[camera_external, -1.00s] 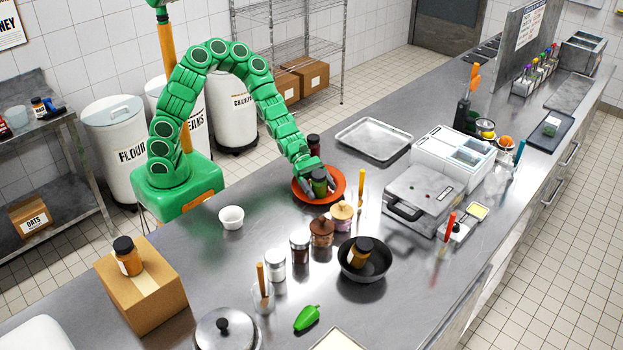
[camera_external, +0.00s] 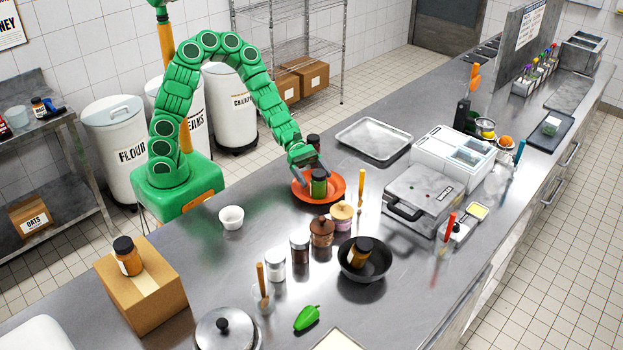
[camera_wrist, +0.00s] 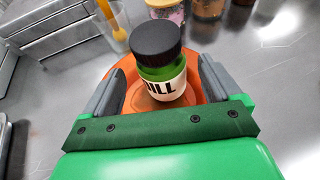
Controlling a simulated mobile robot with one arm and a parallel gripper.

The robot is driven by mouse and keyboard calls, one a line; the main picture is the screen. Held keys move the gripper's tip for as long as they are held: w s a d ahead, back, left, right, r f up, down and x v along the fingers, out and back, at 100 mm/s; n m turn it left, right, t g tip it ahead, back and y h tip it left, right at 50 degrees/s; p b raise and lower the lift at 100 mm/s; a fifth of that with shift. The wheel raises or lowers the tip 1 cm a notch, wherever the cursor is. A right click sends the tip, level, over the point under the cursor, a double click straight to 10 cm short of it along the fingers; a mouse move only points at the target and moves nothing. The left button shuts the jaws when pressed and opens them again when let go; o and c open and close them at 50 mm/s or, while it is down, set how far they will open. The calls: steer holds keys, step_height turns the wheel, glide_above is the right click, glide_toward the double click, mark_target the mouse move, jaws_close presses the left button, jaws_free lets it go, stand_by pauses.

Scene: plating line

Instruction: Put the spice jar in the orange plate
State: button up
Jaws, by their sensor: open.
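The spice jar (camera_external: 319,184) is green with a black lid and stands upright in the orange plate (camera_external: 299,193). In the wrist view the jar (camera_wrist: 164,88) shows a white label reading "ILL", and the orange plate (camera_wrist: 134,101) lies under it. My gripper (camera_external: 311,171) is open just above and behind the jar. In the wrist view its two grey fingers (camera_wrist: 160,84) are spread on either side of the jar, with a gap on each side.
Several jars, including a wooden-lidded one (camera_external: 322,231), stand in front. A white bowl (camera_external: 231,217) is to the left, a metal tray (camera_external: 374,139) to the right.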

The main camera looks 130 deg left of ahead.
steer(key=shift+s+a+r, duration=0.15)
steer(key=shift+s+r, duration=0.05)
steer(key=shift+s, duration=0.3)
step_height(320, 180, up, 7)
